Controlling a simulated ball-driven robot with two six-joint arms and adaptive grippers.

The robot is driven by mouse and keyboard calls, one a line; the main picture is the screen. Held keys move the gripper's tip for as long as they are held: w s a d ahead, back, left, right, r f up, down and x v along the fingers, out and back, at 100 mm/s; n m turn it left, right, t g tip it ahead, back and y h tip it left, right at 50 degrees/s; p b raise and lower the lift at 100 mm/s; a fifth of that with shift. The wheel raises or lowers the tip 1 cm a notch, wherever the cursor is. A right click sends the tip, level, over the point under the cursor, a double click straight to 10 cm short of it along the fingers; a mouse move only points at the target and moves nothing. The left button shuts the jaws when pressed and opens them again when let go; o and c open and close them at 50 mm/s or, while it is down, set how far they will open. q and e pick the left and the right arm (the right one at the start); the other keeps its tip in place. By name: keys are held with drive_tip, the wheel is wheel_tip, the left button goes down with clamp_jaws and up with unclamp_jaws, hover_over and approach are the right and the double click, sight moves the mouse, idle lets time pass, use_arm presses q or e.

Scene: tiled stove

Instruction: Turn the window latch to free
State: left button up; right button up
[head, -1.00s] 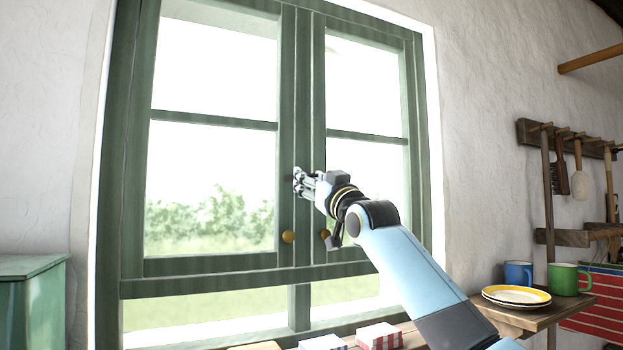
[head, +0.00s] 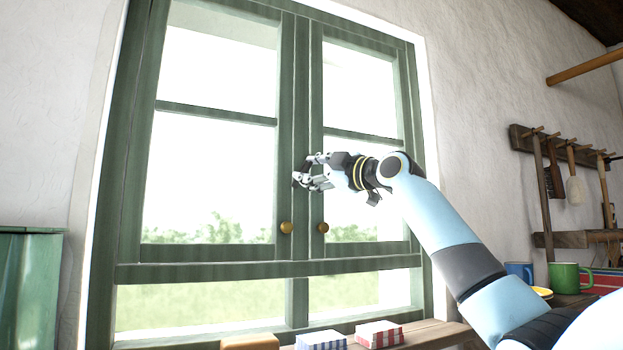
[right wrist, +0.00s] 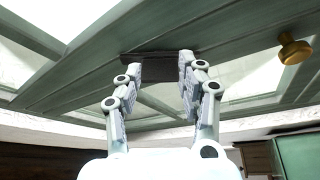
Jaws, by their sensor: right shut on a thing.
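The dark window latch (right wrist: 160,68) sits on the green middle post of the window, between my right gripper's fingers in the right wrist view. My right gripper (head: 303,178) is shut on it, with the fingers on either side. In the head view the fingers cover most of the latch, so its exact angle is hard to tell. The green window (head: 301,110) has two sashes that look closed. My left gripper is not in view.
Two brass knobs, a left one (head: 286,228) and a right one (head: 323,228), sit below the latch. Striped boxes (head: 380,334) stand on the sill below. Blue and green mugs (head: 564,276) stand at the right. A green cabinet (head: 28,290) is at the left.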

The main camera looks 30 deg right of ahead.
drive_tip(key=n+g, duration=0.1)
drive_tip(key=n, duration=0.1)
drive_tip(key=shift+r+n+p, duration=0.15)
drive_tip(key=shift+n+p, duration=0.2)
drive_tip(key=shift+n, duration=0.05)
drive_tip(key=shift+n+g+p, duration=0.7)
drive_tip(key=shift+n+p, duration=0.05)
drive_tip(key=shift+n, duration=0.75)
drive_tip(key=o, duration=1.2)
drive_tip(key=shift+c, duration=0.2)
drive_tip(key=shift+s+d, duration=0.1)
